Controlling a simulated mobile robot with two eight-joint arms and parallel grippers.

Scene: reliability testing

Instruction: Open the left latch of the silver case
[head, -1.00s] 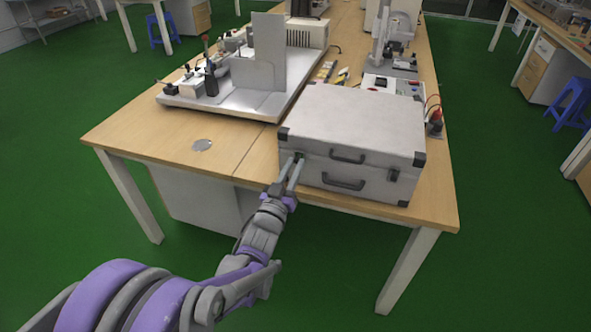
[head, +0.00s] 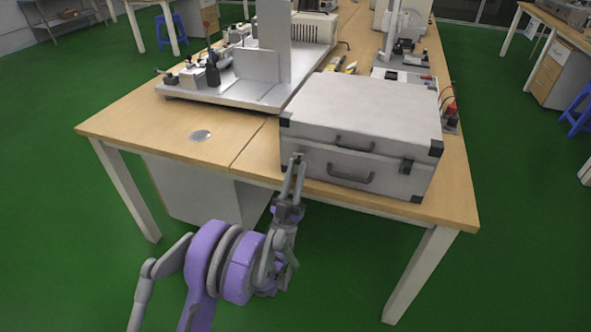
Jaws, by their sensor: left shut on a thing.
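The silver case (head: 372,107) lies closed on the wooden table, near its front right corner. Its front face has two dark handles and a right latch (head: 406,166). My left gripper (head: 297,160) is at the left part of the case's front face, with its fingers pointing up and away from me. Its fingers are shut on the left latch (head: 298,156), which is mostly hidden by the fingertips. I cannot tell whether the latch has lifted. My right gripper is not in view.
The wooden table (head: 150,127) has free room to the left of the case, around a round metal cap (head: 200,136). A metal test rig (head: 240,85) stands behind left. A red and black tool (head: 450,112) is right of the case.

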